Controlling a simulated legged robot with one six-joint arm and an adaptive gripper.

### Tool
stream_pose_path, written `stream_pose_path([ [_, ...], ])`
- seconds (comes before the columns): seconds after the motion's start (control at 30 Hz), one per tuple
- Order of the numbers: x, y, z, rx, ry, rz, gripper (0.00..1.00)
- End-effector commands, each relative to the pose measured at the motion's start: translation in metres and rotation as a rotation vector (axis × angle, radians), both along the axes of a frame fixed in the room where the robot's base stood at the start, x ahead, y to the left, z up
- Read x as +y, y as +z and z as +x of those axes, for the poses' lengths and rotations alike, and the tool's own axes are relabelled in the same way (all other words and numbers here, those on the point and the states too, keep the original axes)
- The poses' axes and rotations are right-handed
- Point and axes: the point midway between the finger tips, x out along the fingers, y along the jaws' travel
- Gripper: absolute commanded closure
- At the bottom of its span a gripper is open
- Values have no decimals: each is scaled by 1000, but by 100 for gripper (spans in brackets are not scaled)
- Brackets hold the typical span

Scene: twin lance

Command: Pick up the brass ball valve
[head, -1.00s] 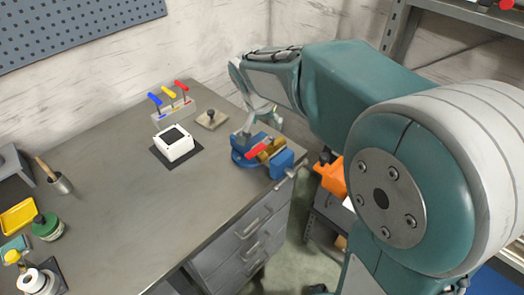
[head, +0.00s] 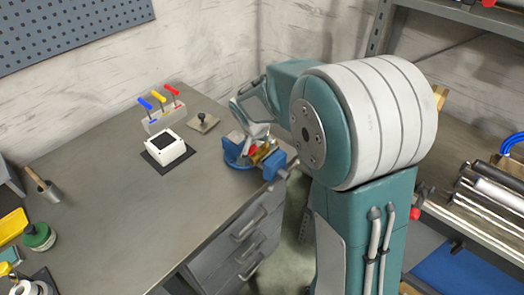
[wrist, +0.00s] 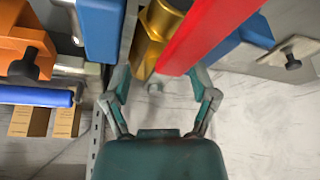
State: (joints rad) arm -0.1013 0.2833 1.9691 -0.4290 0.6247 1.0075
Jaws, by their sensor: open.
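The brass ball valve (head: 266,152) sits between the jaws of the blue bench vise (head: 273,166) at the right edge of the workbench. In the wrist view the gold valve body (wrist: 160,22) and its long red handle (wrist: 212,32) are close ahead, between the blue vise jaws (wrist: 101,32). My gripper (wrist: 163,78) is open, its two fingers spread on either side of the valve's lower end in that picture. I cannot tell whether either finger touches it. In the head view my gripper (head: 258,132) is over the vise and partly hides the valve.
A white box (head: 166,149) on a dark mat and a rack of screwdrivers (head: 160,119) stand left of the vise. A plate with a black knob (head: 203,122) lies behind it. The middle of the workbench (head: 110,190) is clear. Shelving with rods (head: 490,192) stands at right.

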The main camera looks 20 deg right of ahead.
Motion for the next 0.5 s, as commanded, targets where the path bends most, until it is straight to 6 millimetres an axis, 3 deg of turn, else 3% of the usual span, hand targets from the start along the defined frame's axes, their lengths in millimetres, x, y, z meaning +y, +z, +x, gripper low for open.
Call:
stream_pose_path([
  [0.17, 0, 0, 0, -1, 0, -1, 25],
  [0.33, 0, 0, 0, 0, 0, 0, 100],
  [0.5, 0, 0, 0, 1, 1, -1, 100],
])
